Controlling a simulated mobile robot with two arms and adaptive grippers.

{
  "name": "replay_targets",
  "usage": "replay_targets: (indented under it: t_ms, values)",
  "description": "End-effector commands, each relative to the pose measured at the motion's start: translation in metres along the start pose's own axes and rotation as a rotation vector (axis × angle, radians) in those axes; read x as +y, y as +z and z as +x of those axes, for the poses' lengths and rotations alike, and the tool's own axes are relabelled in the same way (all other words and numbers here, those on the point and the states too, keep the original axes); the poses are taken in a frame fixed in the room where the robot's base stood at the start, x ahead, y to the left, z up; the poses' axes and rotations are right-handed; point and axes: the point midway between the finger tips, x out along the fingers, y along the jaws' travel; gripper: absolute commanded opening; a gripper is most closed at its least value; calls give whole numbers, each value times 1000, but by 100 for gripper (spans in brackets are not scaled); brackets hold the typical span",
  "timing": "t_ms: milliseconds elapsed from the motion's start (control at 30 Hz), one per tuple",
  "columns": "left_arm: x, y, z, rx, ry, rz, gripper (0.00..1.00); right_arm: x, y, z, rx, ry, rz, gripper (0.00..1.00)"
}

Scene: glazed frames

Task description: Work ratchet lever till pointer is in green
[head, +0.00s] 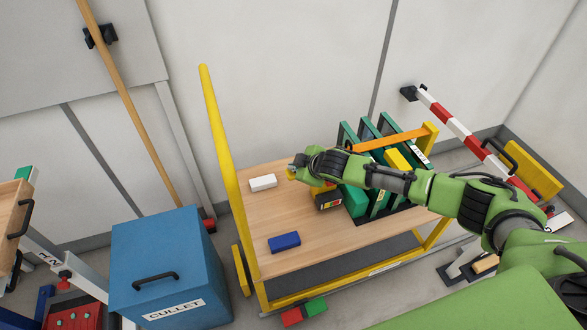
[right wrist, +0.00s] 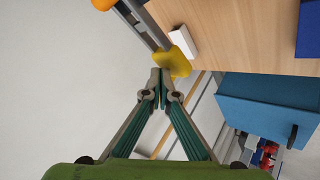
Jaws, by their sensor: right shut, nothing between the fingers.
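My right gripper (head: 299,160) is over the wooden cart deck, its fingers partly hidden in the head view. In the right wrist view its fingertips (right wrist: 160,78) are together and empty. A grey lever (right wrist: 150,27) with a yellow knob (right wrist: 181,62) lies just beyond them; I cannot tell whether they touch. The yellow knob also shows beside the gripper in the head view (head: 291,174). A dark box with a small coloured face (head: 329,201) sits below my wrist; its pointer is too small to read. An orange strap (head: 385,142) crosses green-framed panels (head: 349,133). My left gripper is out of view.
The wooden deck (head: 300,225) holds a white block (head: 262,182) and a blue block (head: 284,242). A yellow post (head: 219,140) rises at its left. A blue CULLET bin (head: 165,260) stands left of the cart. The deck's front is mostly clear.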

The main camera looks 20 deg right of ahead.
Motion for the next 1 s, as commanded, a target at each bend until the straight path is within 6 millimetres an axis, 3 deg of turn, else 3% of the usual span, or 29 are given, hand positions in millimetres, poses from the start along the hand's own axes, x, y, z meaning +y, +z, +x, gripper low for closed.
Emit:
replay_targets:
  t_ms: [1000]
  values:
    - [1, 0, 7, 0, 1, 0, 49, -7, 8, 9, -3, 0, 0, 0]
